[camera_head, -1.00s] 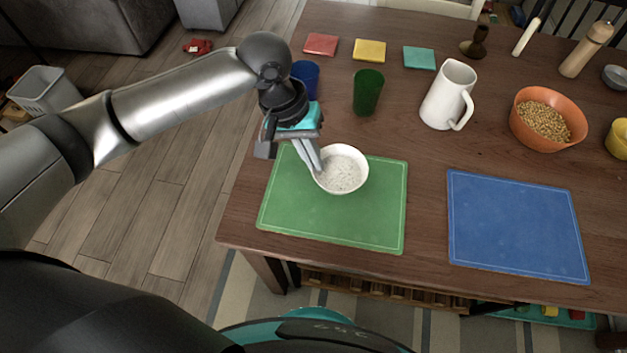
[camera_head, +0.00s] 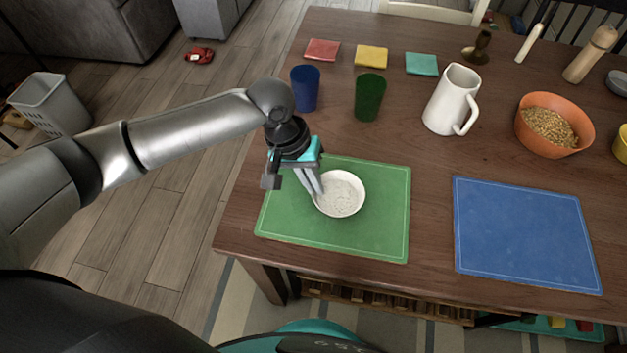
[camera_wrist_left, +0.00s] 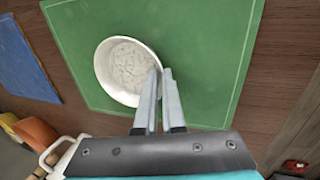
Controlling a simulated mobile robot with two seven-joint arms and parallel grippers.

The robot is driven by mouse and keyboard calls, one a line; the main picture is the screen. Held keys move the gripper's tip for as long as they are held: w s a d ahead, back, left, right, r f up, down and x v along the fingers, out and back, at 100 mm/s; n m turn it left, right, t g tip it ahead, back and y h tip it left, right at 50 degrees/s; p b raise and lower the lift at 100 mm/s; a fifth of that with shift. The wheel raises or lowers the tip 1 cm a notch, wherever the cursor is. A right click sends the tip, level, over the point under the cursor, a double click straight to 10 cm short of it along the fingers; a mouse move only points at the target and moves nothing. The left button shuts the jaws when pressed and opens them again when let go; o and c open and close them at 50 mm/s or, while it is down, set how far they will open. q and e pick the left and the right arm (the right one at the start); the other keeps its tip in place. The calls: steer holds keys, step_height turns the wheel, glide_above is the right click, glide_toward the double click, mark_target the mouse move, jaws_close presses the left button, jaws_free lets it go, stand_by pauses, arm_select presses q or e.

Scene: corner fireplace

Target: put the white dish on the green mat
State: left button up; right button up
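The white dish (camera_head: 342,194) is a round bowl with a pale speckled inside. It is over the middle of the green mat (camera_head: 385,232), upright or nearly so; whether its base touches the mat is hard to tell. My left gripper (camera_head: 316,189) reaches down at the dish's left rim, its fingers closed on the rim. In the left wrist view the fingertips (camera_wrist_left: 160,72) pinch the edge of the dish (camera_wrist_left: 125,68), with the green mat (camera_wrist_left: 205,60) behind it. My right gripper is not in view.
A blue mat (camera_head: 525,235) lies bare to the right. Behind the green mat stand a blue cup (camera_head: 305,88), a green cup (camera_head: 369,97) and a white pitcher (camera_head: 450,100). An orange bowl (camera_head: 553,125) is further right. The wooden table's front edge is close.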

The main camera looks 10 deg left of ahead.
arm_select(q)
steer(key=o, duration=0.4)
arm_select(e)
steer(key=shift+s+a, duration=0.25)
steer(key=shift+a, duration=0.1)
arm_select(q)
steer(key=shift+r, duration=0.1)
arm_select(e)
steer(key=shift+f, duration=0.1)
arm_select(q)
steer(key=shift+r, duration=0.4)
steer(key=p+v, duration=0.2)
steer(key=v, duration=0.3)
steer(key=shift+r, duration=0.1)
steer(key=p+v, duration=0.2)
steer(key=v, duration=0.4)
steer(key=shift+a, duration=0.15)
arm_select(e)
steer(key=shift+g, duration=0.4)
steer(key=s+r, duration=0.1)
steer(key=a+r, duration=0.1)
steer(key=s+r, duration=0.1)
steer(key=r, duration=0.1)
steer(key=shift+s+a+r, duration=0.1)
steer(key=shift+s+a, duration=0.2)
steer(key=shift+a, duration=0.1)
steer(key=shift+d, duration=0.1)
